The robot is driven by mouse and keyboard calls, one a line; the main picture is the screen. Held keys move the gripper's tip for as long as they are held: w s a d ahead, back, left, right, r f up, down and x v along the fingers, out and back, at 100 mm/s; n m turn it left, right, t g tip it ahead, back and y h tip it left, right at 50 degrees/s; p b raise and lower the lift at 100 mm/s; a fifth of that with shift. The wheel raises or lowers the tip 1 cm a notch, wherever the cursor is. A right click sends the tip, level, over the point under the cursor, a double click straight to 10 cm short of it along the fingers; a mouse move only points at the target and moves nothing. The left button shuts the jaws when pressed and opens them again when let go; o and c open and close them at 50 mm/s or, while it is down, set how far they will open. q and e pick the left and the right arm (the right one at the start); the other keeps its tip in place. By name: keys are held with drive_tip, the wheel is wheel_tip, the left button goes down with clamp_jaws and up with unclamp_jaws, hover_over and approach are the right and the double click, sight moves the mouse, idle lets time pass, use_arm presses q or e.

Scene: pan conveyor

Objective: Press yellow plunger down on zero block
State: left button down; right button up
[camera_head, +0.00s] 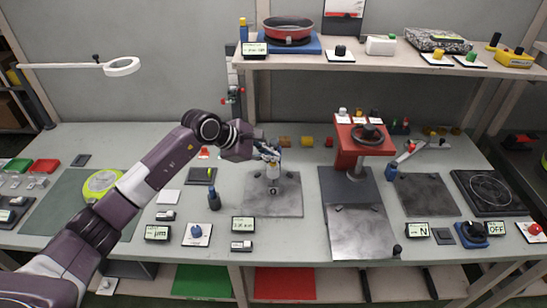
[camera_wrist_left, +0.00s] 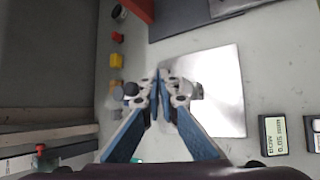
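My left gripper (camera_head: 270,156) is over the back part of a grey metal plate on the bench. In the left wrist view its blue-padded fingers (camera_wrist_left: 157,84) come together at the tips, with nothing visible between them. Just below it in the head view stands a small pale cylinder (camera_head: 273,172) on the plate, partly hidden by the fingers. A dark block (camera_head: 199,176) with a small yellow top piece (camera_head: 210,170) lies left of the gripper, apart from it. I cannot tell for certain which piece is the zero block. My right gripper is not in view.
A red press (camera_head: 350,150) stands to the right. Small coloured blocks (camera_head: 307,141) line the back. Small displays (camera_head: 243,224) sit in front. A shelf (camera_head: 390,62) crosses above.

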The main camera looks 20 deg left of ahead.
use_arm(q)
drive_tip(key=shift+w+a+r+p, duration=0.15)
drive_tip(key=shift+r+p, duration=0.15)
drive_tip(key=shift+r, duration=0.85)
drive_tip(key=shift+r+p, duration=1.1)
drive_tip(key=shift+r, duration=1.35)
